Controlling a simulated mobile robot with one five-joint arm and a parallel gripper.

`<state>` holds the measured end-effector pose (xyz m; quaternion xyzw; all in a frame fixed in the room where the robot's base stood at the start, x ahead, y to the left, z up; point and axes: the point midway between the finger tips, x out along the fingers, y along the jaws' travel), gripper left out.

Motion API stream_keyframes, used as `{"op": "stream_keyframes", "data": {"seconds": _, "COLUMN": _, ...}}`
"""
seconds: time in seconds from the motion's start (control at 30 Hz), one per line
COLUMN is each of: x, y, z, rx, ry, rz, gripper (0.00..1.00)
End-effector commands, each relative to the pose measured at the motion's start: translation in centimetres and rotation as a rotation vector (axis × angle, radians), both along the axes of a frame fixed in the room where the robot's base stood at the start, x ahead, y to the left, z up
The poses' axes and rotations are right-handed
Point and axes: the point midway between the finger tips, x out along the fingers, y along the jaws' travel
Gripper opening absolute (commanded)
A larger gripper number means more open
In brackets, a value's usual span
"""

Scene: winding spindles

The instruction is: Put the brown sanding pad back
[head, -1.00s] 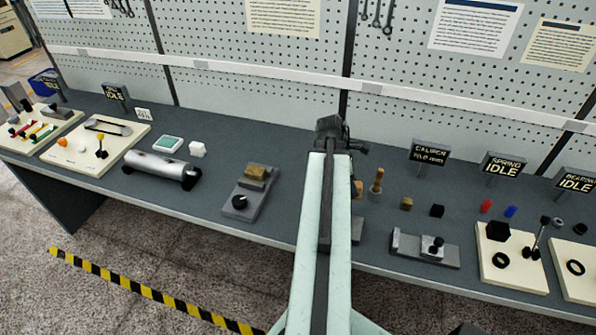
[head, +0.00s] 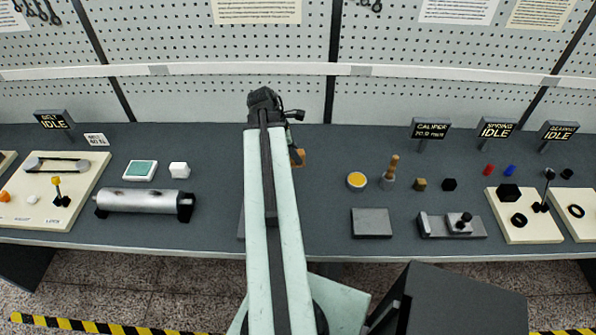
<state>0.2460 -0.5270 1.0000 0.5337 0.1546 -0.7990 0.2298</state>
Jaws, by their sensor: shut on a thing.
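My arm reaches over the bench, with its dark wrist at the bench's back edge. My gripper (head: 297,148) is mostly hidden behind the wrist and arm. It is shut on a small brown piece, which looks like the brown sanding pad (head: 299,158); only its right part shows, beside the arm. It appears to be held above the bench, but the height is hard to tell. The grey fixture with a brown block and black knob is now almost wholly hidden behind my arm.
Right of my arm are a yellow-topped disc (head: 357,181), a wooden-handled tool (head: 391,172), a grey plate (head: 371,223) and a caliper fixture (head: 451,225). A silver cylinder (head: 145,201) lies to the left. The pegboard (head: 210,100) rises behind the bench (head: 330,240).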

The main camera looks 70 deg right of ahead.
Motion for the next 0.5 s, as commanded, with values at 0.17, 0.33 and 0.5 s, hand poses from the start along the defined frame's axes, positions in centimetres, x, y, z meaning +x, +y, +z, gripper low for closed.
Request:
{"op": "stream_keyframes", "data": {"seconds": 0.17, "x": 0.4, "y": -0.2, "z": 0.1, "rx": 0.0, "ry": 0.0, "rz": -0.002, "gripper": 0.0}}
{"op": "stream_keyframes", "data": {"seconds": 0.33, "x": -1.5, "y": -3.7, "z": 0.9, "rx": 0.001, "ry": 0.0, "rz": -0.132, "gripper": 0.0}}
{"op": "stream_keyframes", "data": {"seconds": 0.5, "x": -2.8, "y": -4.9, "z": 1.0, "rx": 0.0, "ry": -0.001, "rz": -0.201, "gripper": 0.0}}
